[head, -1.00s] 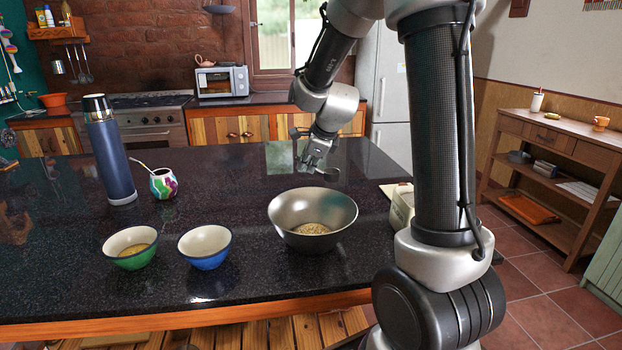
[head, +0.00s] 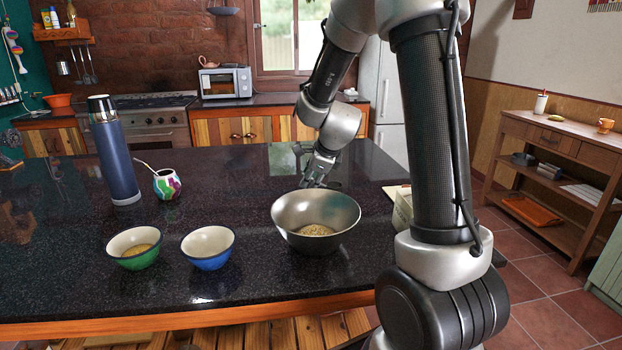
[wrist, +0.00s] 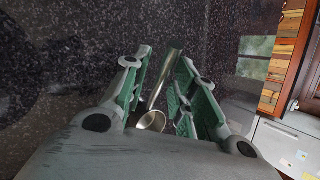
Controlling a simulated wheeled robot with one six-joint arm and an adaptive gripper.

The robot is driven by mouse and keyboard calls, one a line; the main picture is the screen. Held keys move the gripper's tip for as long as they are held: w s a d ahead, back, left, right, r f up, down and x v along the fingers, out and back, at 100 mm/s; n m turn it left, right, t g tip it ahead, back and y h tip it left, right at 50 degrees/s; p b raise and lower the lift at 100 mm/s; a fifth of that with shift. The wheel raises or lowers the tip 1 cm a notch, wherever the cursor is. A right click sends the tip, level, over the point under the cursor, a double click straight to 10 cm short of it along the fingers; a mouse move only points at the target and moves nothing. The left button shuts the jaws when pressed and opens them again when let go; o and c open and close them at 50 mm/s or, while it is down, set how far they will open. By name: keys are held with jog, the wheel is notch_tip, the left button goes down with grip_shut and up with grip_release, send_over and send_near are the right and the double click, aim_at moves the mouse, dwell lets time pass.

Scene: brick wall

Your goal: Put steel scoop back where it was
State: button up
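The steel scoop (wrist: 152,121) lies between my gripper's green-padded fingers in the wrist view. Its round cup is nearest the palm and its handle runs out past the fingertips. My gripper (wrist: 163,65) is open. A gap shows between the left finger and the handle, while the handle appears close to the right finger. In the head view my gripper (head: 318,184) points down at the counter just behind the large steel bowl (head: 284,217). The scoop (head: 334,185) is a small dark shape there. Whether it rests fully on the counter is hard to tell.
The steel bowl with grain stands right in front of my gripper. Green (head: 130,262) and blue (head: 208,261) bowls, a mate cup (head: 167,185) with a straw and a tall flask (head: 115,160) stand left. A pale box (head: 402,208) is at right. The dark counter (head: 235,175) is clear left of my gripper.

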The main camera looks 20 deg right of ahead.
jog(key=a+v, duration=0.1)
jog(key=v, duration=1)
jog(key=s+r+n+g, duration=0.1)
jog(key=s+r+n, duration=0.1)
jog(key=s+n, duration=1)
jog(key=s+r+n+g, duration=0.1)
jog(key=s+r+n, duration=0.1)
jog(key=s+n, duration=1)
jog(key=s, duration=0.2)
jog(key=shift+s+g+h, duration=0.3)
jog(key=shift+s+g, duration=0.05)
jog(key=shift+g, duration=0.05)
jog(key=shift+d, duration=0.15)
